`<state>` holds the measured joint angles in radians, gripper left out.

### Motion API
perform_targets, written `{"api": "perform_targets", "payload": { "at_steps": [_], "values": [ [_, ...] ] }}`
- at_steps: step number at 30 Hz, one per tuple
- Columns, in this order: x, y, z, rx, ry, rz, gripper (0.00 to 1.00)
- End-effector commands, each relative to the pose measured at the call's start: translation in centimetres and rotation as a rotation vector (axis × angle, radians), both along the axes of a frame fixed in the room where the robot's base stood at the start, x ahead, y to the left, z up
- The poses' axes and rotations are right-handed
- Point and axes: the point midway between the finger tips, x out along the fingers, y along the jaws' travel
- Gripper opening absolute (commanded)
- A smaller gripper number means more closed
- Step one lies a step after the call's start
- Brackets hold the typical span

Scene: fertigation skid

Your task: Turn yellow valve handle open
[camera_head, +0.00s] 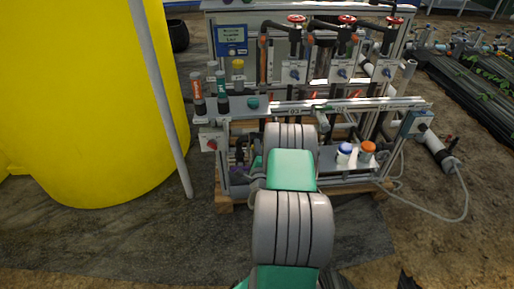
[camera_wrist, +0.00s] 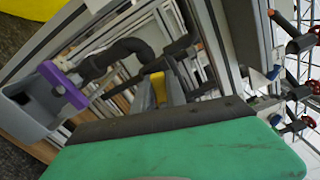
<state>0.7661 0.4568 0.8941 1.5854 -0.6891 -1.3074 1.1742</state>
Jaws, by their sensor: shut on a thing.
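The yellow valve handle (camera_wrist: 158,82) shows in the wrist view as a small yellow piece near the middle, just beyond the dark edge of my gripper's green body. My gripper (camera_wrist: 160,94) has its grey fingers on either side of the handle and is shut on it. A black curved pipe (camera_wrist: 122,52) runs close behind and to the left. The handle's far part and the valve body are mostly hidden. In the head view my own arm covers the handle and my gripper, which reach into the lower part of the skid.
A grey part with a purple piece (camera_wrist: 62,84) sits left of my gripper. In the head view, the skid's front rail (camera_head: 350,104) crosses above. White-and-blue (camera_head: 344,152) and orange-topped (camera_head: 367,150) containers stand right. A yellow tank (camera_head: 85,100) stands left. Red handwheels (camera_head: 347,20) are higher up.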

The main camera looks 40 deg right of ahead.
Motion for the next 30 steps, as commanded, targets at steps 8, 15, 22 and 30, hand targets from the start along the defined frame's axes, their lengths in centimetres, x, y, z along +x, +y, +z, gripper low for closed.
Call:
{"api": "perform_targets", "payload": {
  "at_steps": [8,15,22,30],
  "values": [
    [0.02,0.13,-0.68,-0.151,0.105,0.001,0.00],
    [0.03,0.12,-0.82,-0.221,0.152,0.000,0.00],
    [0.04,0.13,-0.85,-0.240,0.166,0.000,0.00],
    [0.04,0.13,-0.85,-0.241,0.167,0.001,0.00]
  ]
}}
